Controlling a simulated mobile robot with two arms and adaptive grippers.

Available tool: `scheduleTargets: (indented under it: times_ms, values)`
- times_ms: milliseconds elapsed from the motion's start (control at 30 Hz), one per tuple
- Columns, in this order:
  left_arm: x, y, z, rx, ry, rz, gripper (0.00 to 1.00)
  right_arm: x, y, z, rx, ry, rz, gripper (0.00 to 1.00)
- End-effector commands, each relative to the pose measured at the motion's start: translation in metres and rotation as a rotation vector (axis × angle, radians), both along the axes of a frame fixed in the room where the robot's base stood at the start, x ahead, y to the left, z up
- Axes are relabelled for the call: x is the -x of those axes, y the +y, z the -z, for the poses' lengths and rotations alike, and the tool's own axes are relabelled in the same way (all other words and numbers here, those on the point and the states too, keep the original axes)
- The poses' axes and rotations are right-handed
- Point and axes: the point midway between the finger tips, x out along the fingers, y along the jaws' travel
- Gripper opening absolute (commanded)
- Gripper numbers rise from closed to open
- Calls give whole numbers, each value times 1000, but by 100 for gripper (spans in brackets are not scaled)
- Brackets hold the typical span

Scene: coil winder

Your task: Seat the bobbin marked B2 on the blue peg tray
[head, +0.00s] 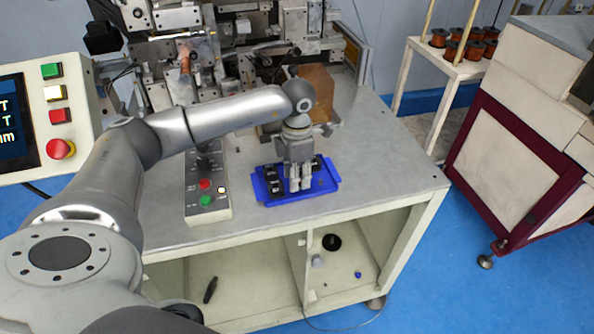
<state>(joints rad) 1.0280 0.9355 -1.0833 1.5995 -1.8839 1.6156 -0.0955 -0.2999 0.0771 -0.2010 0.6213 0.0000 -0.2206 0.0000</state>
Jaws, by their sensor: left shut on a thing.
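The blue peg tray (331,184) lies on the grey metal table, right of the button box. Black bobbins (273,184) with small pale marks stand at its left side, and more dark shapes show around my gripper. My left gripper (300,184) points down over the middle of the tray, its fingers shut. What it holds, seemingly a bobbin, is hidden by the fingers, and I cannot read a B2 mark or tell whether the bobbin touches a peg. My right gripper is out of view.
A button box (208,190) stands close left of the tray. The coil winder (170,75) and a brown block (317,90) stand behind. The table top (395,165) is clear on the right. Copper spools (450,50) stand on a separate rack.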

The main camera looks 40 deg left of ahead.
Motion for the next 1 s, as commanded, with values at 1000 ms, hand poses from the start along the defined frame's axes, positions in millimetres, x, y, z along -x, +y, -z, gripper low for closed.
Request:
scheduleTargets:
  times_ms: [1000]
  values:
    - [0, 0, 15, 1, -1, -1, 21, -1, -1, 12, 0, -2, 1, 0]
